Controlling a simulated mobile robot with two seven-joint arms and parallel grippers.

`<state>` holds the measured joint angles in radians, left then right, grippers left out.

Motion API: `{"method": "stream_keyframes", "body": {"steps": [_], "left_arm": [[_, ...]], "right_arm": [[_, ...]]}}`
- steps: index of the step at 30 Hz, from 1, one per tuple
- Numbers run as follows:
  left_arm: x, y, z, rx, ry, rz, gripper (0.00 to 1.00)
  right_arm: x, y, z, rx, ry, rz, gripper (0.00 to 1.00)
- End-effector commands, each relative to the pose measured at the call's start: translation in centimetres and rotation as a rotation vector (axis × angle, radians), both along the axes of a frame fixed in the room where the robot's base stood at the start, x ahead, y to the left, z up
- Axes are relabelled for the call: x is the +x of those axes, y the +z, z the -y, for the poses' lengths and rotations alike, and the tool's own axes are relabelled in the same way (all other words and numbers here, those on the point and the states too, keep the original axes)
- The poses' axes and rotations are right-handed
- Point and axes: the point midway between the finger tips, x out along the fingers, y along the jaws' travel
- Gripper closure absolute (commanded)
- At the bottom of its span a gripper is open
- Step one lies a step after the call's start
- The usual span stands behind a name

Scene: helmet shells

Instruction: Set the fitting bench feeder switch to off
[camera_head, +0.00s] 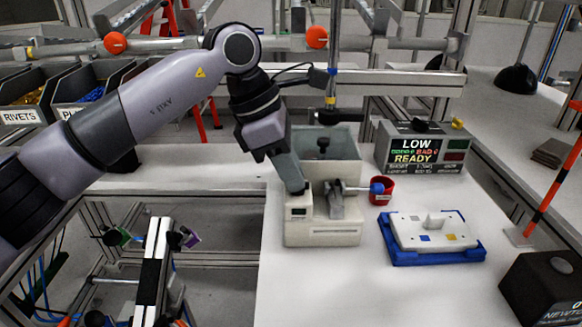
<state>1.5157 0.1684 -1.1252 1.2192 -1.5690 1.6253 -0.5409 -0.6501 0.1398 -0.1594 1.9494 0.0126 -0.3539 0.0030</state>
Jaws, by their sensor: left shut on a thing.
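The feeder (322,232) is a cream-white machine with a grey open hopper (338,145), standing on the fitting bench (375,295) at the middle of the head view. My left arm comes in from the left, and my left gripper (296,189) points down at the feeder's front left corner. Its fingers are shut at the top of that corner, just above a small dark slot (298,211). The switch is hidden behind the fingers, so its position cannot be read. My right gripper is not in view.
A display box (418,150) reading LOW and READY stands behind right. A red cup (381,189) sits beside the feeder. A white plate in a blue tray (432,254) lies to the right, with a black box (543,285) at the front right. The bench front is clear.

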Motion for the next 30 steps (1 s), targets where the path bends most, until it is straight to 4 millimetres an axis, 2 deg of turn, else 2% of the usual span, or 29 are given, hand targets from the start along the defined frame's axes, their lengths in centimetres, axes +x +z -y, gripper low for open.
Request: {"method": "stream_keyframes", "body": {"steps": [7,8,9,20,30], "left_arm": [[0.0,0.1,0.0,0.000,-0.003,0.004,1.00],[0.0,0.1,0.0,0.000,-0.003,0.004,0.85],[0.0,0.1,0.0,0.000,-0.003,0.004,0.78],[0.1,0.5,-0.2,-0.001,0.000,0.003,0.78],[0.1,5.3,-2.2,0.000,0.002,0.004,0.78]], "right_arm": [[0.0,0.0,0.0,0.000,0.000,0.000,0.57],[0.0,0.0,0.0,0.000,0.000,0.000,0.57],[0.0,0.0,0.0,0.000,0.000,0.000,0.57],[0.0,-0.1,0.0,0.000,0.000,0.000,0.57],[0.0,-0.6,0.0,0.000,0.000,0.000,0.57]]}}
